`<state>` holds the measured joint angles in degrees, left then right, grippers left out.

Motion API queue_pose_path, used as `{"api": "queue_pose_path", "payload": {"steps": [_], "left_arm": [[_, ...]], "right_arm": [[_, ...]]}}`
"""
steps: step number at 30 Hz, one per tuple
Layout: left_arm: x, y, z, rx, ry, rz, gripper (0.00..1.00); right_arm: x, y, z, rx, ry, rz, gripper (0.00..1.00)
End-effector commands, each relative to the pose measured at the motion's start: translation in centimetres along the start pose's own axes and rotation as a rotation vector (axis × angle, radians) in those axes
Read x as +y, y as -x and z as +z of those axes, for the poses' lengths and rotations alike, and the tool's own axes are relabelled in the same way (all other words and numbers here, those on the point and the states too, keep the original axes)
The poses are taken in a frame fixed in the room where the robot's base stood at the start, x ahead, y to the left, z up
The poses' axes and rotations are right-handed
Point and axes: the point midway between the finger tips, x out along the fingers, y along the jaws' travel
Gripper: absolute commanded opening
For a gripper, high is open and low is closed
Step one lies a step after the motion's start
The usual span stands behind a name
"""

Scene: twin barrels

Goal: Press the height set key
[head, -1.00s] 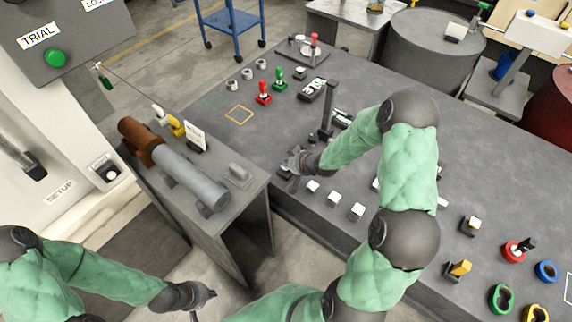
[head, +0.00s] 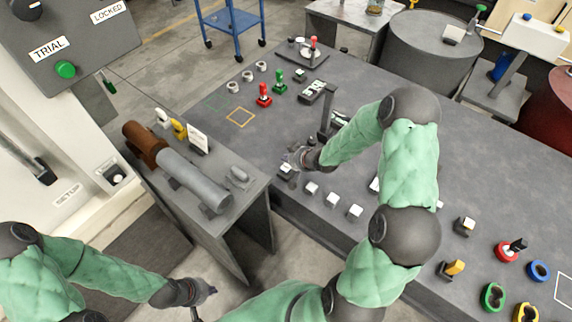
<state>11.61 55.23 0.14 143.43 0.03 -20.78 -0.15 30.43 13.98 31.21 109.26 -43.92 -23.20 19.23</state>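A row of small white-topped keys runs along the front edge of the grey bench, including one (head: 311,188), a second (head: 332,199) and a third (head: 355,211). Their labels cannot be read, so I cannot tell which is the height set key. My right gripper (head: 291,160) points down at the left end of this row, over a dark key-like block (head: 285,171) with a pale top. It partly hides that block, and contact cannot be told. My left gripper (head: 207,293) is low at the bottom, over the floor, away from the keys. Finger openings are too small to judge.
A dark upright post (head: 327,112) stands just behind my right gripper. A side stand with a grey and brown cylinder (head: 190,180) is at the left. A panel marked TRIAL (head: 62,45) has a green button. Coloured rings (head: 507,251) lie at the bench's right.

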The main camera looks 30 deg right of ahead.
Motion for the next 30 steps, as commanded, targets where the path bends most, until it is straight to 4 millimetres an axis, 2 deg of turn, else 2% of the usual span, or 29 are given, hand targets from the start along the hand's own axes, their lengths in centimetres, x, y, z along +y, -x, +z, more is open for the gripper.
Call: {"api": "queue_pose_path", "payload": {"steps": [1, 9, 30], "left_arm": [[0.3, 0.8, 0.0, 0.0, 0.0, 0.0, 0.0], [0.9, 2.5, 0.1, 0.0, 0.0, 0.0, 0.0], [0.8, 2.4, 0.1, 0.0, 0.0, 0.0, 0.0]], "right_arm": [[-0.2, 0.6, -0.5, 0.0, 0.0, 0.0, 0.0], [-0.8, 2.0, -1.9, 0.0, 0.0, 0.0, 0.0], [-0.8, 1.9, -1.8, 0.0, 0.0, 0.0, 0.0]]}}
